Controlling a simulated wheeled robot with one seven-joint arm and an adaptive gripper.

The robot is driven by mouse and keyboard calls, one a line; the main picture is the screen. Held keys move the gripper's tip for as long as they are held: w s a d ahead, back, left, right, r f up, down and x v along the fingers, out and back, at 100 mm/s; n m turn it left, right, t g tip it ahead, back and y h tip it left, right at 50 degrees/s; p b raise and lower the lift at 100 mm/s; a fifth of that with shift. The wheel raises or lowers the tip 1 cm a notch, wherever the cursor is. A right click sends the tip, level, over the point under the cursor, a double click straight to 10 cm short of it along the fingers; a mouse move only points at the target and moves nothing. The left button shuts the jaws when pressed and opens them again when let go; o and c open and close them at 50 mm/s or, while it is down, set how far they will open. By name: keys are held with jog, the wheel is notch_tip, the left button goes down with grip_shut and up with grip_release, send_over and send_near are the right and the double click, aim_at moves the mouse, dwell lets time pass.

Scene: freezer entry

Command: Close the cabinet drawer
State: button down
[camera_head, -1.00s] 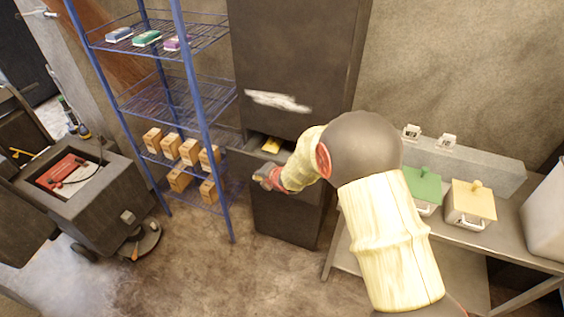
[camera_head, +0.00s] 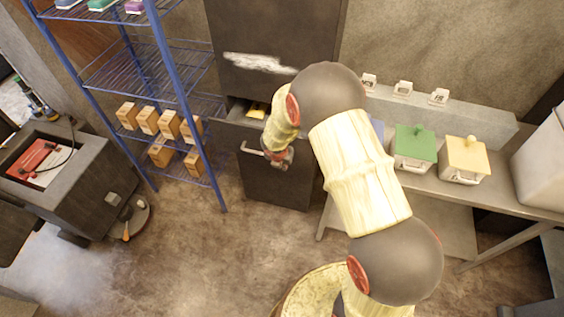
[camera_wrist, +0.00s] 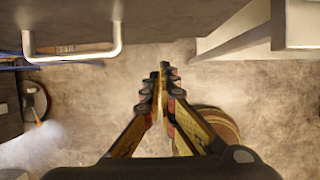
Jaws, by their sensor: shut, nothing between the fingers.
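The dark grey cabinet (camera_head: 275,180) stands below a tall dark upper unit. Its drawer (camera_head: 238,112) is pulled out a little, and a yellow object (camera_head: 256,109) shows in the gap. A handle (camera_wrist: 72,55) also shows at the upper left of the wrist view. My gripper (camera_head: 281,160) is in front of the cabinet, to the right of the handle. In the wrist view my gripper (camera_wrist: 164,70) points over the floor with its fingertips together and nothing between them. My arm hides part of the drawer.
A blue wire rack (camera_head: 150,65) with several wooden blocks stands left of the cabinet. A metal table (camera_head: 445,195) with a green-lidded box (camera_head: 414,145) and a yellow-lidded box (camera_head: 465,160) stands right. The floor (camera_head: 190,250) in front is mostly clear.

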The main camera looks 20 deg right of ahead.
jog(key=w+d+f, duration=0.1)
jog(key=w+d, duration=0.1)
jog(key=w+d+f, duration=0.1)
jog(key=w, duration=0.1)
jog(key=shift+w+f, duration=0.1)
jog(key=shift+f, duration=0.25)
